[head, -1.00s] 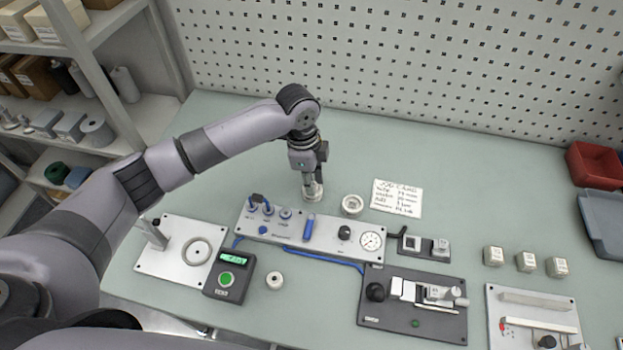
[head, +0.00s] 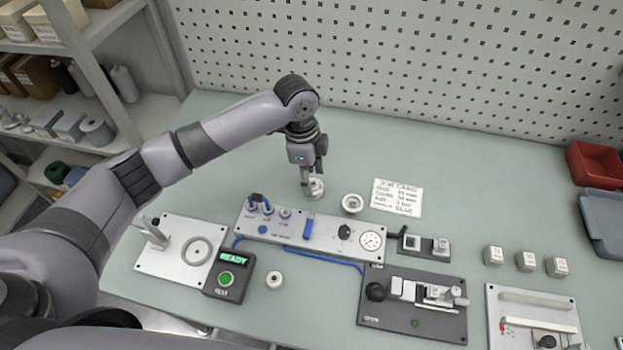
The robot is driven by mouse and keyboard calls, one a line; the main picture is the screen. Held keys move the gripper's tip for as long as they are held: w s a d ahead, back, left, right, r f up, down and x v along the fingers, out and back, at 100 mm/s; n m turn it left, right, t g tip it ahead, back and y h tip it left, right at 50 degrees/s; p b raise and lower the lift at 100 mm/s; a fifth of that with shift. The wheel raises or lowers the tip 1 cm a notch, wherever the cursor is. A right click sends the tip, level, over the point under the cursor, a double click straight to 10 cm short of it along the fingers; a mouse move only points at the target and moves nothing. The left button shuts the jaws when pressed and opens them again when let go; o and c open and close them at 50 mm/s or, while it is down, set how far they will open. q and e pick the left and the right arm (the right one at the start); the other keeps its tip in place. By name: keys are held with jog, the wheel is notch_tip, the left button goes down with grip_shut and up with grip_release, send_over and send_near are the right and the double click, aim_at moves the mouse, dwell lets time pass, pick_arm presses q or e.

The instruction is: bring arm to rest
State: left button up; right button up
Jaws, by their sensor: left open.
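My left arm reaches in from the left over the bench. My left gripper (head: 311,180) points down behind the control panel and is open. A small white cap-like part (head: 316,188) is at its fingertips; I cannot tell whether the fingers touch it. My right gripper is not in view.
The control panel (head: 325,240) with knobs and gauge lies in front of the gripper. A tester (head: 230,278) reads READY. A dark fixture plate (head: 400,322), a job card (head: 397,197) and several small white blocks (head: 525,261) lie rightward. Bench behind the gripper is clear.

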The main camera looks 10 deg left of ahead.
pick_arm(q)
notch_tip(320, 180, up, 10)
jog(key=a, duration=0.1)
